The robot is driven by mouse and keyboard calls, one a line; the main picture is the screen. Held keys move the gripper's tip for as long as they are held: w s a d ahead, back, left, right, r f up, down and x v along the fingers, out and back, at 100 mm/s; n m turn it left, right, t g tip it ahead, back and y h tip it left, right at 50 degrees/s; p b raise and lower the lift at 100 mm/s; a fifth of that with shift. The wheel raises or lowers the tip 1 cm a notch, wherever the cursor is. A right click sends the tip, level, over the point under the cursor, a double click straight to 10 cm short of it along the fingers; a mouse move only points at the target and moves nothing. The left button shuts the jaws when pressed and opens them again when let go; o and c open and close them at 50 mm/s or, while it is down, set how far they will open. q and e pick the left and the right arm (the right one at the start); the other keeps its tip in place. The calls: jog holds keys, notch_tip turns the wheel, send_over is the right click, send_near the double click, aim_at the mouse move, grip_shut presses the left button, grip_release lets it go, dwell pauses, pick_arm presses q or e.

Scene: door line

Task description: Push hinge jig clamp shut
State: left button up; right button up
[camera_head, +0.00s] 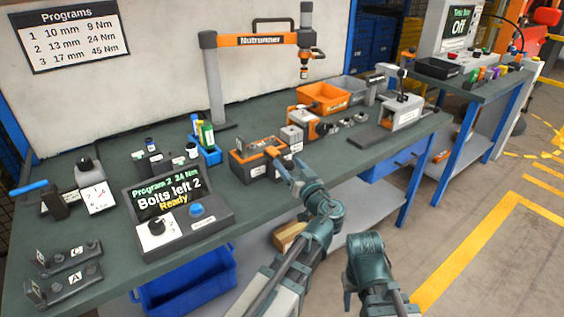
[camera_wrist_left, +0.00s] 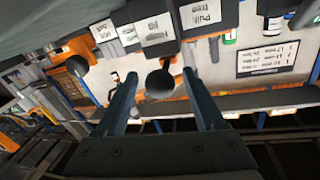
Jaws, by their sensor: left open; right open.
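An orange and dark fixture with white labels (camera_head: 258,157), which seems to be the hinge jig, stands on the green bench top near its front edge. My left gripper (camera_head: 281,165) reaches over the bench at this fixture's right side. In the left wrist view my left gripper (camera_wrist_left: 159,82) is open, with a dark round knob (camera_wrist_left: 160,84) showing between its fingers. Whether they touch the knob I cannot tell. The clamp's position is hard to make out, partly behind my gripper. My right gripper (camera_head: 348,297) hangs low in front of the bench, empty, its fingers barely visible.
A control box with a screen reading "Bolts left 2" (camera_head: 170,203) stands left of the fixture. A grey press-like device (camera_head: 400,110) and an orange bin (camera_head: 322,97) stand to the right. A nutrunner (camera_head: 304,60) hangs above. Floor to the right is clear.

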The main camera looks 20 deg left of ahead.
pick_arm(q)
grip_shut()
dwell(0.3)
dwell(1.1)
